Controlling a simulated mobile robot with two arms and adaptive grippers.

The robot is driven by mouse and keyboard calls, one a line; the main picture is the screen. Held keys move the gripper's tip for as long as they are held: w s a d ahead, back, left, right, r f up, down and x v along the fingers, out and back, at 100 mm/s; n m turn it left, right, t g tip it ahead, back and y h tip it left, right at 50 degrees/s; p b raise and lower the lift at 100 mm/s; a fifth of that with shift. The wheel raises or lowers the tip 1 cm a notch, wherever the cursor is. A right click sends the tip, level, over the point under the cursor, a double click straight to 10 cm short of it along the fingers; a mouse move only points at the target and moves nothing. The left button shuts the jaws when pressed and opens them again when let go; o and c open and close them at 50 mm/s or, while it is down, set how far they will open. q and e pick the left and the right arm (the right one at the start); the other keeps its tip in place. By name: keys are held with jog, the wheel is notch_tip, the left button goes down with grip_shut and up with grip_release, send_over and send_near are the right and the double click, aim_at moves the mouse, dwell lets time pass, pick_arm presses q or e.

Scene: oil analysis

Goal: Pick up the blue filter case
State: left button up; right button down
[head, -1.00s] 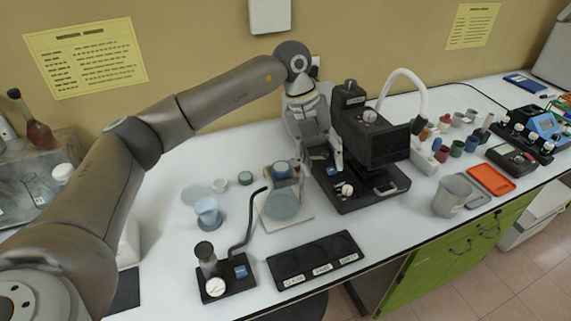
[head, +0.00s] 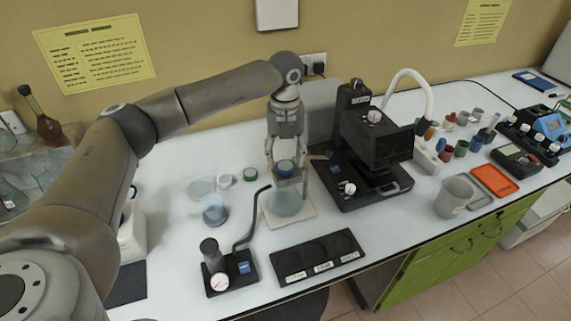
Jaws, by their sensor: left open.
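My right gripper is out of view.
The black press machine (head: 372,140) stands close on the right of my left gripper. A pump with a bent black tube (head: 230,270) and a black labelled tray (head: 318,258) are in front.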

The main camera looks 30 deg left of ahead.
aim_at(285, 166)
pick_arm(q)
jog(key=shift+f+p, duration=0.5)
jog(key=shift+f, duration=1.15)
jog(key=c, duration=0.6)
jog(key=shift+r, duration=0.1)
